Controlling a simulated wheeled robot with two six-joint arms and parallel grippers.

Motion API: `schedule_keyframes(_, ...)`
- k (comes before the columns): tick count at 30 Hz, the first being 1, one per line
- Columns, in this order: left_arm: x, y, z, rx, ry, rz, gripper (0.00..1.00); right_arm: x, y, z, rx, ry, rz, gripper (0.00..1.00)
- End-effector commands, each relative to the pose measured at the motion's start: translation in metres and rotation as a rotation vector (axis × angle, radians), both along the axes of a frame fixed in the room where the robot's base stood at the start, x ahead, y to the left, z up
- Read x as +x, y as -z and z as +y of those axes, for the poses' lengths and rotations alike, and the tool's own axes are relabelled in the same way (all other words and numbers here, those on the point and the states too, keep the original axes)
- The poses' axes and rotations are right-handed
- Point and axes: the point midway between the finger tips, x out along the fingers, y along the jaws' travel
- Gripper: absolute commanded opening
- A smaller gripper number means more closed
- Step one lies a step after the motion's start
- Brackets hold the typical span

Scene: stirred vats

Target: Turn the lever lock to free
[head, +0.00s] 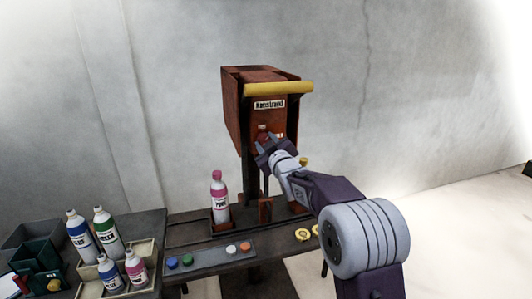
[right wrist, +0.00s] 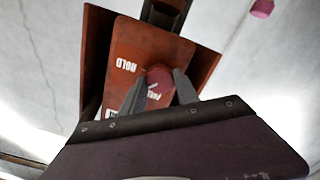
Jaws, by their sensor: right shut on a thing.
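A rust-red cabinet (head: 237,110) with a yellow bar (head: 278,88) and a name plate stands in the middle of the head view. My right gripper (head: 268,144) reaches its front face. In the right wrist view, my right gripper (right wrist: 159,88) is shut on a dark red knob (right wrist: 158,75), which I take to be the lever lock's. White lettering, partly covered by the fingers, is on the red plate (right wrist: 150,45) around it. The lock's exact position is hard to tell, as the gripper covers much of it. My left gripper is not in view.
A pink-capped bottle (head: 219,200) stands left of the cabinet's post. Below is a strip (head: 208,258) with several coloured buttons. Several bottles stand at the left, near a dark bin (head: 40,258). Yellow round parts (head: 302,235) lie near my right arm.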

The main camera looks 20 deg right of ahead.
Motion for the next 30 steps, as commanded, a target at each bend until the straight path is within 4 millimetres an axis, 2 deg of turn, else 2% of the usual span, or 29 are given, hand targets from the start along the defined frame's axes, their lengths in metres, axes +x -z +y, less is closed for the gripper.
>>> schedule_keyframes(1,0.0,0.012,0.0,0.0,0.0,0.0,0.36,0.0,0.005,0.0,-0.044,-0.001,-0.005,0.0)
schedule_keyframes(12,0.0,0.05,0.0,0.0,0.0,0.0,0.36,0.0,0.005,0.001,-0.387,0.0,-0.015,0.0)
schedule_keyframes(21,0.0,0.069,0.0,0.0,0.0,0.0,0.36,0.0,0.004,0.001,-0.605,-0.001,-0.02,0.0)
schedule_keyframes(30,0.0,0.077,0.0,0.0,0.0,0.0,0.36,0.0,0.003,0.001,-0.722,-0.001,-0.022,0.0)
